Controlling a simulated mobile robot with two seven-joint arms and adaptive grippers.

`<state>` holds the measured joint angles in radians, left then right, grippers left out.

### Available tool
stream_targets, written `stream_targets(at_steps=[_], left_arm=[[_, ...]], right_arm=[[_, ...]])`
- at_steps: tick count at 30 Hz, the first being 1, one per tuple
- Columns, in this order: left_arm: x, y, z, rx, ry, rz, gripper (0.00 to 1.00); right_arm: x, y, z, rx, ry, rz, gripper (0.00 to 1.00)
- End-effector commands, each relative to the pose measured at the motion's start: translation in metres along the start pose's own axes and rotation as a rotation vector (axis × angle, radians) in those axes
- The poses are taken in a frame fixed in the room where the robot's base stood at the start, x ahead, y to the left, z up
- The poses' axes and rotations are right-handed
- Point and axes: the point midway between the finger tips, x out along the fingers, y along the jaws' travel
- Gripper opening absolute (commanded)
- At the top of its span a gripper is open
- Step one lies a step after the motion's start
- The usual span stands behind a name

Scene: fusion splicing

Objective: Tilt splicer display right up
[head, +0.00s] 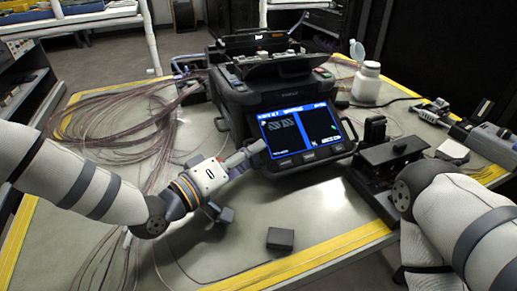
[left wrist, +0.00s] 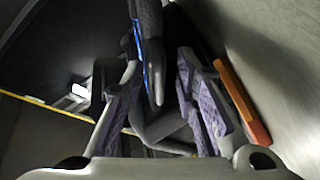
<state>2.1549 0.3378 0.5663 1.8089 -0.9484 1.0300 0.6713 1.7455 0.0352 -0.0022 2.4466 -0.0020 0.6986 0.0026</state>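The splicer (head: 285,82) is a dark boxy device in the middle of the table, with its top lid raised. Its display (head: 300,132) is lit blue and black and leans back on the front of the body. My left gripper (head: 247,155) is at the display's left edge. In the left wrist view, my left gripper (left wrist: 160,105) has its two purple-padded fingers apart, with the display's thin edge (left wrist: 150,55) reaching between them. Whether the pads touch it cannot be told. My right arm comes in at the lower right; its gripper does not show.
Thin fibre cables (head: 125,125) lie coiled at the left. A white bottle (head: 367,82) stands at the back right. A black device (head: 392,158) sits right of the display. A small dark block (head: 281,239) lies near the front. The table between them is mostly free.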

Motion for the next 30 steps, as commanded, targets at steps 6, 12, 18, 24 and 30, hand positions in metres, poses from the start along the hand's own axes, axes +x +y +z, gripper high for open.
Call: stream_targets(at_steps=[6, 12, 18, 24, 30], left_arm=[[0.0, 0.0, 0.0, 0.0, 0.0, 0.0, 0.27], [0.0, 0.0, 0.0, 0.0, 0.0, -0.001, 0.0], [-0.001, 0.006, -0.003, -0.03, -0.006, -0.013, 0.0], [-0.005, 0.027, -0.007, -0.211, -0.048, -0.078, 0.0], [-0.006, 0.033, -0.006, -0.34, -0.08, -0.128, 0.0]], right_arm=[[0.0, 0.0, 0.0, -0.001, -0.001, 0.0, 0.0], [0.0, 0.0, 0.0, -0.001, 0.0, 0.0, 0.0], [-0.005, 0.0, -0.002, 0.0, 0.013, -0.001, 0.0], [-0.024, -0.001, -0.009, 0.001, 0.058, -0.003, 0.0], [-0.028, -0.001, -0.011, 0.001, 0.068, -0.004, 0.0]])
